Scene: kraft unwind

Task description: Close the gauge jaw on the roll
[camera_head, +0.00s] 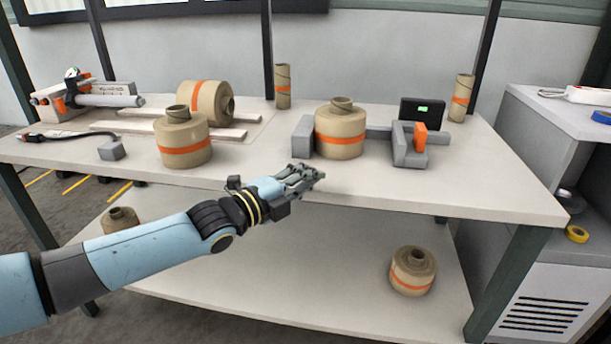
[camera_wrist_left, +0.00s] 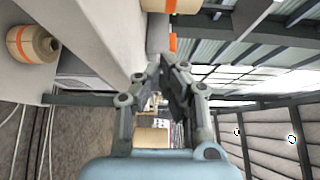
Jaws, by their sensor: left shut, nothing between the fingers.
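The roll (camera_head: 340,145), tan with an orange band, stands on the table in the gauge. A grey fixed jaw (camera_head: 302,137) is close to its left side. The sliding grey gauge jaw (camera_head: 403,148), with an orange grip (camera_head: 420,137), stands to the right, with a visible gap to the roll. My left gripper (camera_head: 312,174) is shut and empty, near the table's front edge, in front of the roll. In the left wrist view its fingers (camera_wrist_left: 166,68) are together; part of the roll (camera_wrist_left: 160,6) and the orange grip (camera_wrist_left: 173,43) show at the top. My right gripper is not in view.
A small black display (camera_head: 422,110) stands behind the gauge. A banded roll (camera_head: 184,145) and a small grey block (camera_head: 111,150) are to the left. Cardboard cores (camera_head: 283,86) stand behind. The table front right of my gripper is clear. Another roll (camera_head: 413,272) is on the lower shelf.

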